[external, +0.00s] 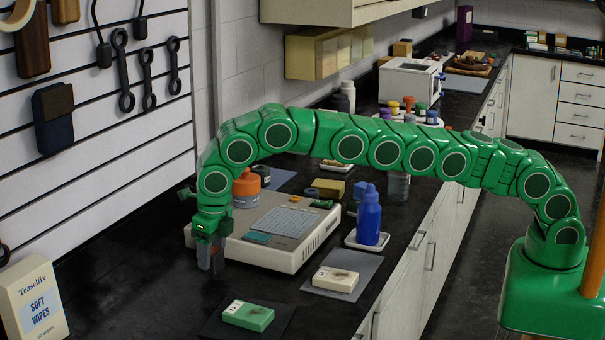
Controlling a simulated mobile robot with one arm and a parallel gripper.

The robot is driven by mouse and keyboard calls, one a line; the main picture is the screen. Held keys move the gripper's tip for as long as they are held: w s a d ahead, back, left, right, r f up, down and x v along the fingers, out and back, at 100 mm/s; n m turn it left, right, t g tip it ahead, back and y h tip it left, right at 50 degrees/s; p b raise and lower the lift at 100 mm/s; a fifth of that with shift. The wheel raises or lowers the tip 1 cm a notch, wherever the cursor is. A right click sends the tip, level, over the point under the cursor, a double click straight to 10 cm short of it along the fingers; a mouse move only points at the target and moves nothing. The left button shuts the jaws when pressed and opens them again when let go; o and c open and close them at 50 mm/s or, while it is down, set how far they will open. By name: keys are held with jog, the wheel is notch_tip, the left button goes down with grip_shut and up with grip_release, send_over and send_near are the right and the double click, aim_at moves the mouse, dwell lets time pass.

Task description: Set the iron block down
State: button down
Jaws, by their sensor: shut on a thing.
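My gripper (211,259) points down at the left end of my green arm, just left of a white bench device (300,252). It is shut on a small dark grey block, most likely the iron block (204,257), which shows only in part between the fingers. The block is upright and close over the black counter (150,285). I cannot tell whether its underside touches the counter. The device's left corner is partly hidden behind my gripper.
A blue bottle (369,218) stands on a white tray to the right. A green box (248,315) and a white box (335,280) lie in front. A wipes box (35,300) is at left; counter between is clear.

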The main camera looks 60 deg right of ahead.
aim_at(217, 252)
jog(key=shift+f, duration=0.9)
jog(key=shift+f, duration=0.1)
jog(key=shift+c, duration=2)
grip_release()
jog(key=r, duration=0.4)
jog(key=s+r, duration=0.1)
jog(key=r, duration=0.7)
jog(key=shift+s, duration=0.25)
